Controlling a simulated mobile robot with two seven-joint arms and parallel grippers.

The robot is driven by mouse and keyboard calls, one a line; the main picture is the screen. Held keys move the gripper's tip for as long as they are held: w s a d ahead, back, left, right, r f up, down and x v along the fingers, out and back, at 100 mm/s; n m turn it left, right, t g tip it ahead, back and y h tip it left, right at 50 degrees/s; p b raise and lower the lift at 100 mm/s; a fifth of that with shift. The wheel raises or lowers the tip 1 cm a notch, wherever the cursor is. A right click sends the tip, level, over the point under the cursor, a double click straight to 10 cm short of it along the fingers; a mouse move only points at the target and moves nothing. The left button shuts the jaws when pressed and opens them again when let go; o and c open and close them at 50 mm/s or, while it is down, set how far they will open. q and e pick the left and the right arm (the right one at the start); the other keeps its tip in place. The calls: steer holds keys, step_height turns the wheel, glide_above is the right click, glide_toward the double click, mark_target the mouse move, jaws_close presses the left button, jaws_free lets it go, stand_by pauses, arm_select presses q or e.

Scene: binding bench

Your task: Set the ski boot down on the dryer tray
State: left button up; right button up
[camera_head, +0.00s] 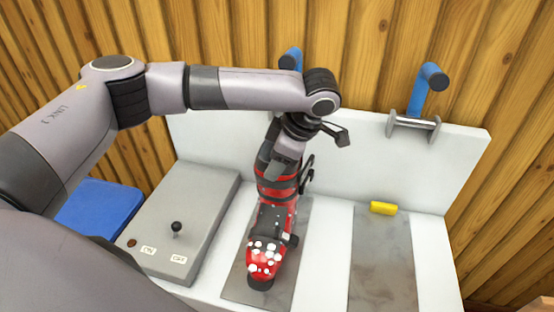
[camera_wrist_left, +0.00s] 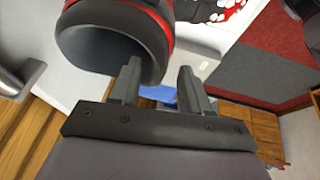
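The ski boot (camera_head: 268,235), red and black with white spots, appears to stand upright on a grey plate (camera_head: 237,286) on the white bench, toe toward me. I cannot tell for certain whether this plate is the dryer tray; a similar empty grey plate (camera_head: 383,262) lies to the right. My left gripper (camera_head: 285,150) is at the top of the boot. In the left wrist view its fingers (camera_wrist_left: 160,88) are apart, with the dark cuff edge (camera_wrist_left: 100,45) close by and partly between them. A clear gap shows between the fingers. My right gripper is in neither view.
A grey control box (camera_head: 200,205) with a black knob and ON/OFF labels stands left of the boot. A yellow block (camera_head: 383,208) sits at the back of the right plate. A blue peg (camera_head: 428,85) projects from the white back panel (camera_head: 350,150). A blue box (camera_head: 100,210) is far left.

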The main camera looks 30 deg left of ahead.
arm_select(q)
steer(key=shift+s+f, duration=0.1)
steer(key=shift+f, duration=0.05)
steer(key=v, duration=0.7)
steer(key=shift+r+b, duration=0.2)
steer(key=shift+b, duration=0.2)
